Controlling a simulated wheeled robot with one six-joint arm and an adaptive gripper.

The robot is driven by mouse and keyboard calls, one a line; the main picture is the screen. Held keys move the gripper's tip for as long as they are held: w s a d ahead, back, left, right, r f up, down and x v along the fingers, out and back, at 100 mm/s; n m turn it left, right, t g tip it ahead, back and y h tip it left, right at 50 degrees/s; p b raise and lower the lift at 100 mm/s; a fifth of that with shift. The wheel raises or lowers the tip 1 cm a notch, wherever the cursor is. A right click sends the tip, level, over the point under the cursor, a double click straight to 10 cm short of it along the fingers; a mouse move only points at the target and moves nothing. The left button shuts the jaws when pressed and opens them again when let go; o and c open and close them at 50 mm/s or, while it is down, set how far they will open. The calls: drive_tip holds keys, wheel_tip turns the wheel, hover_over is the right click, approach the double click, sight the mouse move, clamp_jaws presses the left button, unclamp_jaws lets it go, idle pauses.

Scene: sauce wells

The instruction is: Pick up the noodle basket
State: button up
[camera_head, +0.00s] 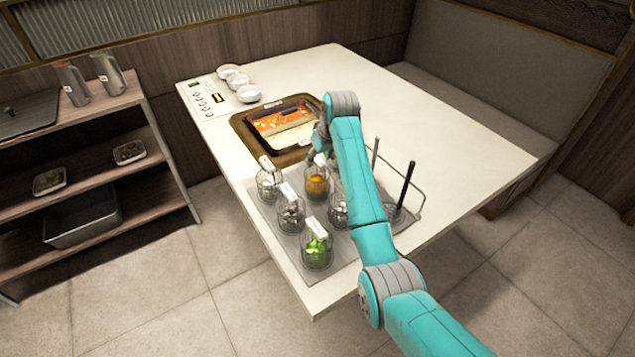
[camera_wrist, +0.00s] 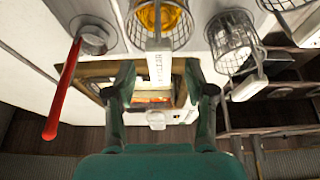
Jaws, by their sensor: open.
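Several wire baskets with white label tags stand on a grey tray (camera_head: 262,212) on the table. A basket with yellow-orange contents (camera_head: 317,184) is in the back row, and it also shows at the top of the wrist view (camera_wrist: 157,20). Its label is too small to read, so I cannot confirm which basket holds noodles. My gripper (camera_wrist: 159,72) is open, with its fingers on either side of this basket's white tag, apart from it. In the head view, my gripper is beside the basket, partly hidden by my arm.
Neighbouring baskets hold green vegetables (camera_head: 317,250), mushroom-like pieces (camera_head: 290,217) and pale pieces (camera_head: 268,183). A divided pot (camera_head: 245,130) sits just behind the tray. A red-looking ladle handle (camera_wrist: 62,92) stands left in the wrist view. The table's right side is clear.

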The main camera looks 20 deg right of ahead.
drive_tip(key=shift+x, duration=1.15)
clamp_jaws()
drive_tip(key=shift+r, duration=0.1)
